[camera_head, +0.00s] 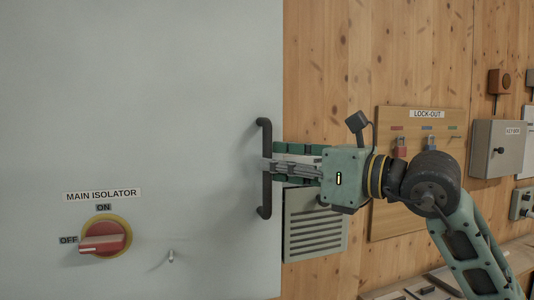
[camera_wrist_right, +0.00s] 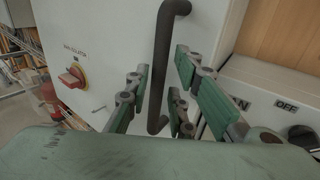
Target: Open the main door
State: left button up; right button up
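The main door (camera_head: 150,120) is the large pale grey panel on the left of the head view; it looks shut. Its dark vertical bar handle (camera_head: 264,205) is near the door's right edge. The handle also shows in the wrist view (camera_wrist_right: 161,50). My right gripper (camera_head: 268,167) comes from the right at the handle's mid-height. In the wrist view its green-padded fingers (camera_wrist_right: 162,80) stand on both sides of the bar, open, with gaps visible. Whether any finger touches the bar is unclear. My left gripper is out of view.
A red main isolator knob (camera_head: 102,238) sits low on the door, its pointer toward OFF. A small latch (camera_head: 171,256) is beside it. Right of the door are a grey louvred vent (camera_head: 315,235), a wooden lock-out board (camera_head: 395,222) with padlocks, and a grey key box (camera_head: 495,148).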

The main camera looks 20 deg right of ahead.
jog(key=shift+p+x, duration=0.5)
jog(key=shift+x, duration=0.95)
jog(key=shift+c, duration=0.5)
grip_shut()
